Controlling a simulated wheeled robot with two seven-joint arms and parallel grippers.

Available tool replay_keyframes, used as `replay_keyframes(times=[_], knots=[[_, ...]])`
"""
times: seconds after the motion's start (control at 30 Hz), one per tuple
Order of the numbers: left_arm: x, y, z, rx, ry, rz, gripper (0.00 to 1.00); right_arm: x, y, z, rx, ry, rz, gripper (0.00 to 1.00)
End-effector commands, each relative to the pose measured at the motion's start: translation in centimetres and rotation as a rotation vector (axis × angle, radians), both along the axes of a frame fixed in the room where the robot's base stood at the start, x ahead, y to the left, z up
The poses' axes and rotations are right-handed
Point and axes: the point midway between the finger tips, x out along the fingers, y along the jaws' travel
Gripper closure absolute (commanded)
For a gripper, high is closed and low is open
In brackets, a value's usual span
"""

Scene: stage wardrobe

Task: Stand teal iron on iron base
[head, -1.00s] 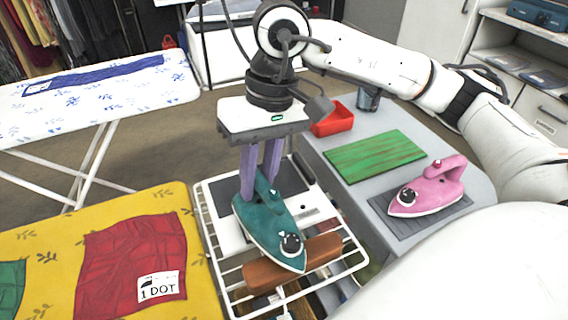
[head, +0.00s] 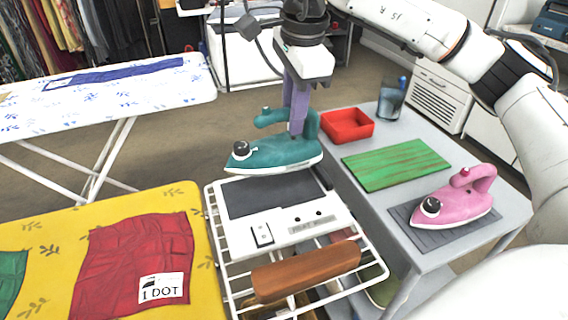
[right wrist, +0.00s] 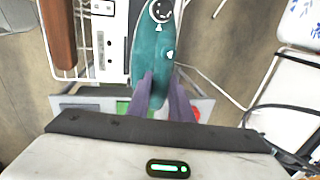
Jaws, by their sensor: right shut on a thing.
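The teal iron (head: 275,156) is held up by my right gripper (head: 297,122), whose purple fingers are shut on its handle. In the head view its nose points left and its soleplate faces down, above the far end of the iron base. The iron base (head: 285,222) is a white unit with a dark plate (head: 268,194), sitting on a white wire rack. In the right wrist view the teal iron (right wrist: 151,58) lies between the fingers, with the iron base (right wrist: 108,42) beside it. I cannot tell the exact gap between iron and base. My left gripper is not in view.
A pink iron (head: 455,198) stands on a grey mat at right. A green board (head: 396,164), red bin (head: 347,125) and dark cup (head: 391,102) share that grey table. A brown wooden block (head: 306,271) lies on the rack's near side. A yellow ironing board (head: 45,232) is at left.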

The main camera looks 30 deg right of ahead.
Motion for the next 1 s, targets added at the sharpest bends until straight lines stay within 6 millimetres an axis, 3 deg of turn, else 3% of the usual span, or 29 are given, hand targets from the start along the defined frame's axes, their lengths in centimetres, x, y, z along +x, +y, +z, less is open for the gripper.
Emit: replay_keyframes(times=[0.5, 0.97, 1.0], knots=[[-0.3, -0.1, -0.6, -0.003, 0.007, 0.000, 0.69, 0.0, 0.0, -6.5, 0.001, -0.003, 0.002, 1.00], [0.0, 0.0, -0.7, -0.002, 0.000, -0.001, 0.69, 0.1, 0.1, -7.5, 0.002, -0.005, 0.004, 1.00], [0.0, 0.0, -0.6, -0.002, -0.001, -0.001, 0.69, 0.0, 0.0, -7.5, 0.001, -0.001, 0.003, 0.76]])
